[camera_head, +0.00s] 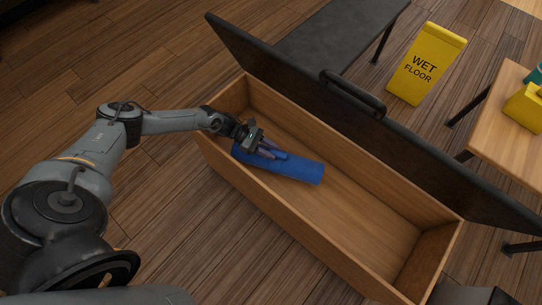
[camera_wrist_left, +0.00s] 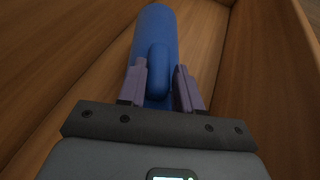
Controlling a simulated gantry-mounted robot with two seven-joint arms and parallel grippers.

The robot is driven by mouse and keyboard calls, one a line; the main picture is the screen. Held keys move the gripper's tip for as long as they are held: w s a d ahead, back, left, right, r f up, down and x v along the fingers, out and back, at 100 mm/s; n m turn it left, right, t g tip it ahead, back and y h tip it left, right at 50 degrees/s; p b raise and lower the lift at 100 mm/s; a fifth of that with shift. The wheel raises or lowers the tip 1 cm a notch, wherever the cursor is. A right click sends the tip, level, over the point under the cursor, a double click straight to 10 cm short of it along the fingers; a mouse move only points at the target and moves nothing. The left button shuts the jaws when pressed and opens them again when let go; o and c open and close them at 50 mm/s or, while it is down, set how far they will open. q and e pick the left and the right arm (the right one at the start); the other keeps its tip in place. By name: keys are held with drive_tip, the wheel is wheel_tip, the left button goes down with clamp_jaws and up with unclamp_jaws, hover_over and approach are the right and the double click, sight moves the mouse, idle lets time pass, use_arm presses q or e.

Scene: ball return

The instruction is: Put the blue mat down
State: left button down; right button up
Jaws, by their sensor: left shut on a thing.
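The blue mat (camera_head: 300,170) is a rolled blue cylinder at the far-left end of a long open wooden box (camera_head: 370,205). Its left part is partly covered by my gripper. My left gripper (camera_head: 270,151) is over the mat, with its fingers shut on a raised blue part. In the left wrist view the mat (camera_wrist_left: 155,30) runs away from me, and the raised blue part sits between the two fingers (camera_wrist_left: 160,85). The mat is inside the box walls; I cannot tell whether it rests on the floor of the box. My right gripper is not in view.
The box's dark lid (camera_head: 290,70) with a black handle (camera_head: 352,92) stands open along the far side. A wooden table (camera_head: 500,125) is at the right. The right half of the box is empty.

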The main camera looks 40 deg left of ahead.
use_arm(q)
drive_tip(key=f+b, duration=0.2)
drive_tip(key=f, duration=0.1)
drive_tip(key=shift+w, duration=0.2)
drive_tip(key=shift+s+f, duration=0.1)
drive_tip(key=shift+f, duration=0.1)
drive_tip(key=c, duration=0.9)
unclamp_jaws()
drive_tip(key=shift+o, duration=0.7)
drive_tip(key=shift+s+a+r, duration=0.15)
drive_tip(key=shift+a+r, duration=0.1)
drive_tip(key=shift+a, duration=0.2)
drive_tip(key=p+v, duration=0.2)
drive_tip(key=v, duration=0.4)
drive_tip(key=shift+s+a+p, duration=0.1)
drive_tip(key=shift+a+p, duration=0.15)
drive_tip(key=shift+p, duration=0.1)
